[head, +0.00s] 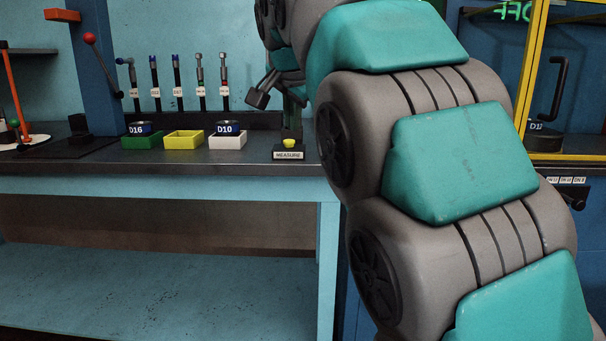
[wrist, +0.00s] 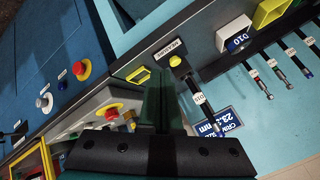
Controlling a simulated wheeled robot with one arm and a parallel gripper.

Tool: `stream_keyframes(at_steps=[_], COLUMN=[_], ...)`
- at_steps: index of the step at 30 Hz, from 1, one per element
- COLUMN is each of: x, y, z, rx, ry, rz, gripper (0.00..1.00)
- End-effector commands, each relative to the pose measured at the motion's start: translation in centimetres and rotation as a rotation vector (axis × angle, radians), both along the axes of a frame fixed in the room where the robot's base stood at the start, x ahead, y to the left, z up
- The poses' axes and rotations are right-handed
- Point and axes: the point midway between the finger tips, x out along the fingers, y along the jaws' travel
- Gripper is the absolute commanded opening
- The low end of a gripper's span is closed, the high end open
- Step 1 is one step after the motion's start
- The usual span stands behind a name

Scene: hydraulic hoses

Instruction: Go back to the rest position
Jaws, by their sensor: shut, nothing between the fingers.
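A blue display (wrist: 218,126) reading CRIMP and a value in mm is right of the fingers.
Green (head: 142,142), yellow (head: 183,140) and white (head: 228,141) trays stand on the bench (head: 60,163). Several tagged hoses (head: 177,83) stand along the back wall. A red-knobbed lever (head: 102,62) is at left. A yellow-framed machine (head: 530,75) is at right.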

Motion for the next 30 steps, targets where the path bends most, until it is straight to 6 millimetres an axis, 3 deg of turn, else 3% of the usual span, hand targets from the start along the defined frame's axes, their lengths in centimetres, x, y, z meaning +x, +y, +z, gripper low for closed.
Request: stream_keyframes(at_steps=[8, 17, 23, 30], x=[-1.0, -3.7, -8.1, -15.7], y=[-2.1, -6.0, -9.9, -13.8], z=[-2.5, -7.6, -13.9, -22.1], rx=[-0.053, -0.142, -0.218, -0.28], ry=[0.059, 0.18, 0.324, 0.509], rz=[0.018, 0.067, 0.145, 0.277], gripper=[0.0, 0.0, 0.0, 0.0])
